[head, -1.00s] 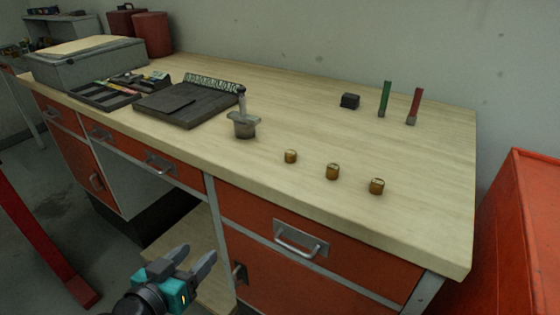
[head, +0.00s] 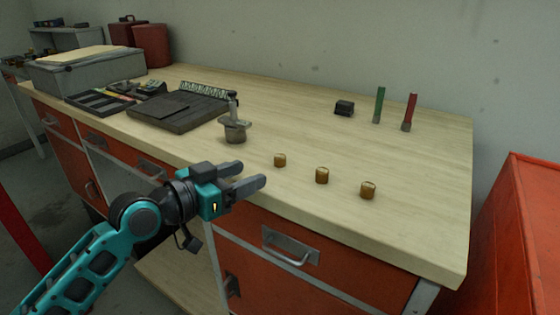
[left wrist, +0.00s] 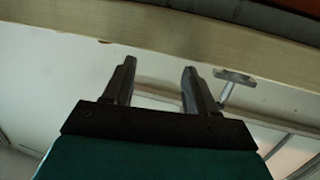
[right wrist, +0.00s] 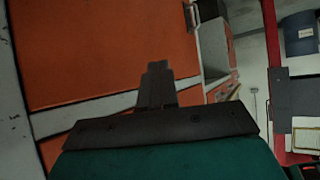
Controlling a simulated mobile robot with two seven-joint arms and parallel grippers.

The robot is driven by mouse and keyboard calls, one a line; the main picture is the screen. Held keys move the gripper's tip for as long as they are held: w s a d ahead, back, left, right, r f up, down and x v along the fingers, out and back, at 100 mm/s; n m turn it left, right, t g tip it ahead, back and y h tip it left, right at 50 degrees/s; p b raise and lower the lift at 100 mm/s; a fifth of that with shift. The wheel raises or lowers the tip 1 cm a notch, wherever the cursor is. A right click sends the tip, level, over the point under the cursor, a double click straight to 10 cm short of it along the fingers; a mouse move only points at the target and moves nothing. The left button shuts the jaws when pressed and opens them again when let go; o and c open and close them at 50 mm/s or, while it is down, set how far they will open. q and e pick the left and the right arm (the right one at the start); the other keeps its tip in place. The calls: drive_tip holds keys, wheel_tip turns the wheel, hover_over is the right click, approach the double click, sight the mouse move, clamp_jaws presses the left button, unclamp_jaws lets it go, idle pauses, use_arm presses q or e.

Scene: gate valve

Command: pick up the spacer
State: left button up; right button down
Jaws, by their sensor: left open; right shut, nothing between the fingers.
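Three small brass cylinders stand in a row near the bench's front edge: a left one (head: 280,160), a middle one (head: 322,175) and a right one (head: 368,190). I cannot tell which is called the spacer. My left gripper (head: 250,176) is open and empty, in front of the bench edge, left of and nearer than the left cylinder. Its spread fingers also show in the left wrist view (left wrist: 160,68). My right gripper (right wrist: 157,75) is shut and empty before an orange surface; it is not in the head view.
The wooden bench top (head: 300,115) is clear behind the cylinders. A grey valve part (head: 235,130) stands left of them. A black block (head: 344,107), green stick (head: 378,104) and red stick (head: 410,111) stand farther back. A dark tray (head: 178,108) lies left.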

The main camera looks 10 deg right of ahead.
sight(276, 160)
use_arm(q)
drive_tip(key=x, duration=0.3)
drive_tip(key=shift+r+b+x, duration=0.15)
drive_tip(key=shift+r+x, duration=0.05)
drive_tip(key=shift+x, duration=1.1)
drive_tip(key=shift+r+b+x, duration=0.15)
drive_tip(key=shift+r+x, duration=0.05)
drive_tip(key=shift+x, duration=1.15)
drive_tip(key=shift+w+a, duration=0.1)
drive_tip(key=shift+w, duration=0.05)
drive_tip(key=shift+c, duration=0.3)
clamp_jaws()
